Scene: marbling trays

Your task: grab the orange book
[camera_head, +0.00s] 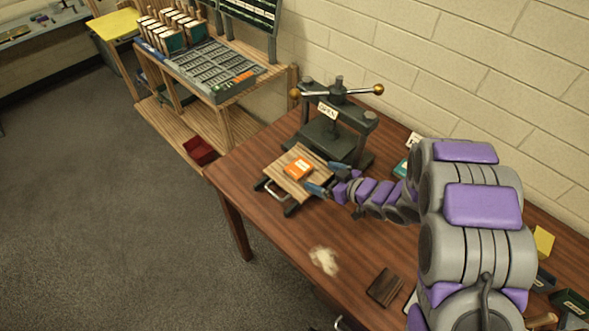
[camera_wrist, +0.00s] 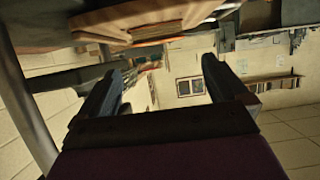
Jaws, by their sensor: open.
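The orange book (camera_head: 299,168) is small, with a pale label on its cover. In the head view it lies flat on a striped wooden board (camera_head: 283,181) in front of the black press. My gripper (camera_head: 324,178) is just right of the book, its two blue fingers spread and pointing toward it. They look apart from the book, and nothing shows between them. In the wrist view my gripper (camera_wrist: 163,75) is open, its dark fingers left and right. A wood-coloured layered edge crosses the top of that view; I cannot tell the book there for certain.
The black press (camera_head: 335,130) with brass-knobbed handles stands close behind the board. A metal handle (camera_head: 270,188) sits at the board's front left. The table's left front is clear.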

